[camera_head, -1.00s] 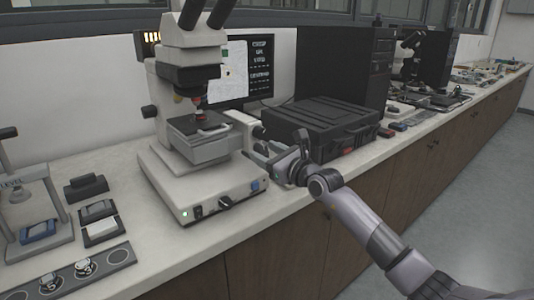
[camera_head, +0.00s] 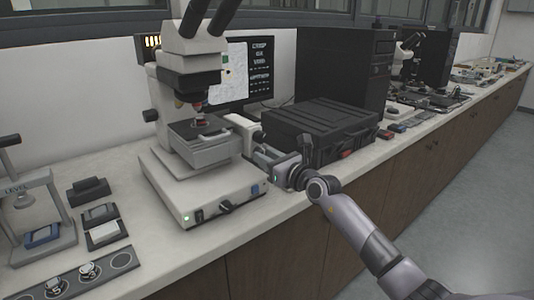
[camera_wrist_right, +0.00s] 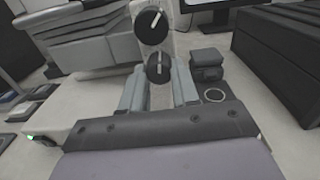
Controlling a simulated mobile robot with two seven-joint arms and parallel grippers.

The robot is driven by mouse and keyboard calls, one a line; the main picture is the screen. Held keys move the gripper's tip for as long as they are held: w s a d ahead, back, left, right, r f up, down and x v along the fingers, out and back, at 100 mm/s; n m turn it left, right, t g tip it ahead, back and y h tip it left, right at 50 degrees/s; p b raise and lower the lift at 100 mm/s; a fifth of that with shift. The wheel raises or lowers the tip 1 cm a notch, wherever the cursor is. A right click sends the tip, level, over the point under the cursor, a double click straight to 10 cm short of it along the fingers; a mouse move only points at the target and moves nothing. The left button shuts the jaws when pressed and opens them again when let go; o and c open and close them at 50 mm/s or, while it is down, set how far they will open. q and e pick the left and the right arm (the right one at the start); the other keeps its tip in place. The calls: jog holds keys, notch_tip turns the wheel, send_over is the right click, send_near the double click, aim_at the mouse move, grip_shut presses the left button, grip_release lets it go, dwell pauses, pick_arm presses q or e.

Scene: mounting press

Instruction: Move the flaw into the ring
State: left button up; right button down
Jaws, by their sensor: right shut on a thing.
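The microscope (camera_head: 205,185) stands on the bench with a specimen under its objective on the stage (camera_head: 203,140). Behind it, the monitor (camera_head: 261,88) shows a pale picture (camera_head: 228,75) and lines of text; the flaw and the ring are too small to make out. My right gripper (camera_head: 266,157) is at the right side of the stage. In the right wrist view, two black knobs with white lines show, an upper knob (camera_wrist_right: 151,26) and a lower knob (camera_wrist_right: 158,68). The right fingers are shut on the lower knob. My left gripper is not in view.
A black case (camera_head: 320,130) stands close to the right of my right gripper. A dark computer tower (camera_head: 345,70) is behind it. At left are a levelling press (camera_head: 35,215) and a dark strip with small mounts (camera_head: 75,275).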

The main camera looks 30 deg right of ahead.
jog(key=c, duration=0.8)
grip_release()
jog(key=shift+c, duration=0.2)
jog(key=shift+s, duration=0.1)
jog(key=s, duration=0.7)
jog(key=shift+d, duration=0.35)
dwell(0.4)
